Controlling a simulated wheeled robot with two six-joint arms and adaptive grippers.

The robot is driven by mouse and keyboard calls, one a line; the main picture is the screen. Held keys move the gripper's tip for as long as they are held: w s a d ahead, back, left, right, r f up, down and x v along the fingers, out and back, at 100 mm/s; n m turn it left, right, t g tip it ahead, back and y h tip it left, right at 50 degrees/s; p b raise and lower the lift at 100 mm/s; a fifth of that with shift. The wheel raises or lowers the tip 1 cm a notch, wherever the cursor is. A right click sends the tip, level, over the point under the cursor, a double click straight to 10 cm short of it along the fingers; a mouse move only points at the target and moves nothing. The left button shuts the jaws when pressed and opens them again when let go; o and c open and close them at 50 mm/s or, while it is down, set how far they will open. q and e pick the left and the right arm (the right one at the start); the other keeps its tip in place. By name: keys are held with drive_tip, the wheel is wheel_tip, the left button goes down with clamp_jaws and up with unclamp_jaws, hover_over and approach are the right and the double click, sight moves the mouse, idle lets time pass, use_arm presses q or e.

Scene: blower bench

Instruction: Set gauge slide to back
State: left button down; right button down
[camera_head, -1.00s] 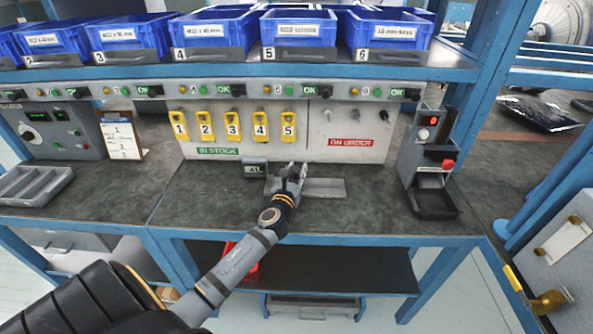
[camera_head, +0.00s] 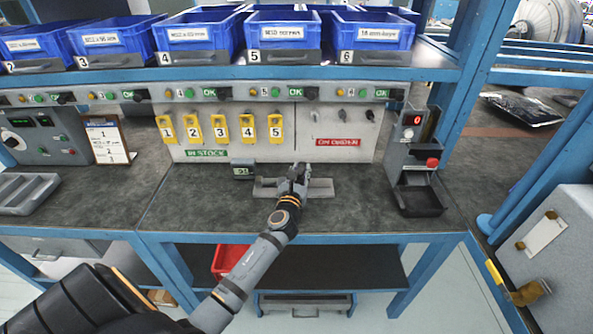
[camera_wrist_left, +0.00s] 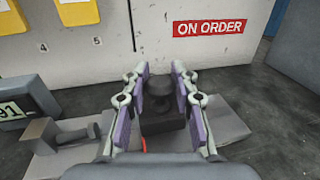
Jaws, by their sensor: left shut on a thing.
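The gauge is a light grey flat base (camera_head: 321,188) on the bench below the board, with a small grey display box (camera_head: 243,170) at its left end. In the left wrist view the box's green digits (camera_wrist_left: 8,112) are partly cut off; the visible part looks like 91. My left gripper (camera_head: 298,176) is over the middle of the base. In the left wrist view its purple-padded fingers (camera_wrist_left: 160,95) are shut around the dark round knob (camera_wrist_left: 158,84) of the slide, which stands on a dark block (camera_wrist_left: 162,121). A fixed grey end piece (camera_wrist_left: 65,137) sits left of it.
The board behind holds several yellow numbered tags (camera_head: 220,129) and a red ON ORDER label (camera_head: 338,142). A dark-trayed device (camera_head: 418,200) with a red button stands to the right. A clipboard (camera_head: 108,140) and grey tray (camera_head: 25,192) are left. The bench between is clear.

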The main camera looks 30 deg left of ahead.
use_arm(q)
drive_tip(key=c, duration=1.5)
unclamp_jaws()
drive_tip(key=shift+d+f, duration=0.1)
drive_tip(key=o, duration=0.5)
drive_tip(key=shift+w+d, duration=0.1)
drive_tip(key=shift+d, duration=0.1)
drive_tip(key=shift+a, duration=0.1)
drive_tip(key=v, duration=1.2)
use_arm(e)
drive_tip(key=shift+a+f, duration=0.1)
drive_tip(key=shift+a, duration=0.1)
drive_tip(key=shift+s, duration=0.1)
